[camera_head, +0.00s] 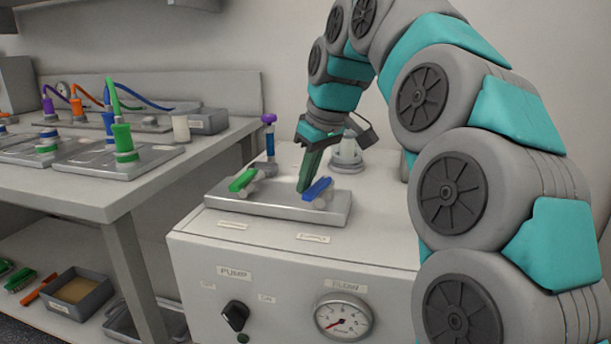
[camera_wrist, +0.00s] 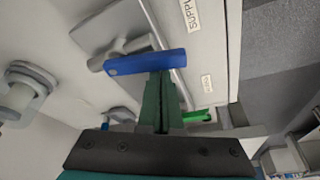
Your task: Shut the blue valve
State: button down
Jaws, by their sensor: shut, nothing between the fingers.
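The blue valve (camera_head: 318,188) has a bar-shaped handle on a metal fitting, on the right part of a raised metal plate (camera_head: 270,204) on top of the pump box. The handle lies slantwise in the head view, and crosses in front of my fingertips in the wrist view, where the blue handle (camera_wrist: 145,62) is near the centre. My gripper (camera_head: 304,188) points down with its green fingers shut and empty, close beside the handle on its left in the head view. In the wrist view my gripper (camera_wrist: 160,76) meets the handle's edge; I cannot tell whether they touch.
A green valve (camera_head: 243,180) sits on the plate's left part, with a purple-topped blue tube (camera_head: 269,139) behind it. The pump box (camera_head: 200,250) has a knob (camera_head: 234,315) and a gauge (camera_head: 343,317) on its front. A bench (camera_head: 120,200) with coloured connectors stands left.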

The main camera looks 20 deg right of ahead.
jog(key=shift+s+d+r, duration=0.1)
jog(key=shift+s+d, duration=0.2)
jog(key=shift+s, duration=0.15)
jog(key=shift+s+d, duration=0.1)
dwell(0.5)
